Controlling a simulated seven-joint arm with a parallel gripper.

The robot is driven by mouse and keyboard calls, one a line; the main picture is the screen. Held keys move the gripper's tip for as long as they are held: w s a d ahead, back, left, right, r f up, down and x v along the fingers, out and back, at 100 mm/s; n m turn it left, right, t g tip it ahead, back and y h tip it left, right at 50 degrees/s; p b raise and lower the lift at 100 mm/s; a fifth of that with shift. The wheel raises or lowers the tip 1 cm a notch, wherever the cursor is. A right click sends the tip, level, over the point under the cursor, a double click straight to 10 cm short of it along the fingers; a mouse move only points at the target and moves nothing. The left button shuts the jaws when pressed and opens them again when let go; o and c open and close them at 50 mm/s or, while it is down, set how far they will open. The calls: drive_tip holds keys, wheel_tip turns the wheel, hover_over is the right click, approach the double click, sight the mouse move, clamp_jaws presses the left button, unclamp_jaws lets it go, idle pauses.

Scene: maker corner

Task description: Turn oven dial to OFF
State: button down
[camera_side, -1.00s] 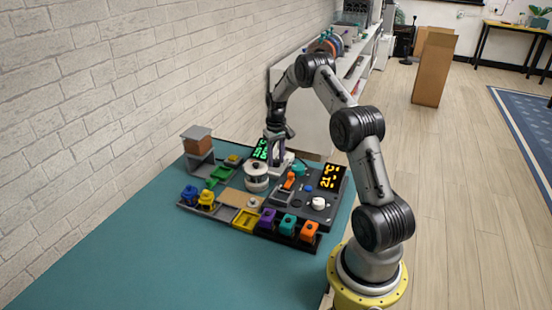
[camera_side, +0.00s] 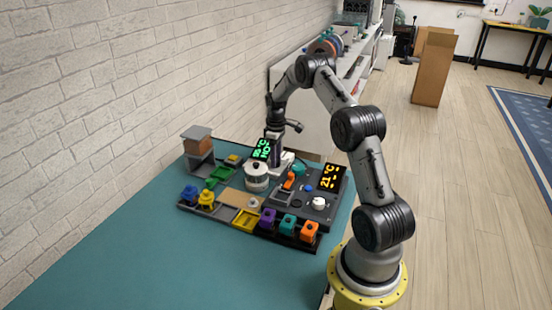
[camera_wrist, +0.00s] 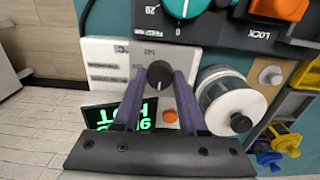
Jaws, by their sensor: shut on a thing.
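The oven dial (camera_wrist: 160,74) is a round black knob on a white panel (camera_wrist: 108,52), with a printed 140 above it in the wrist view. My gripper (camera_wrist: 160,80) is shut on this dial, with one purple finger on each side. The direction the dial points is not clear. A green display (camera_wrist: 130,114) beside the panel reads HOT, with a temperature partly hidden by a finger; it also shows in the side view (camera_side: 262,149). In the side view my gripper (camera_side: 280,168) is down at the panel and hides the dial.
A white-lidded pot (camera_side: 257,177) stands close beside my gripper. Several coloured blocks line the board's front. The teal table (camera_side: 180,260) is clear in front.

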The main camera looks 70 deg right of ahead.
drive_tip(key=shift+r, duration=0.1)
idle(0.3)
drive_tip(key=shift+c, duration=2.2)
unclamp_jaws()
wheel_tip(320, 180, up, 14)
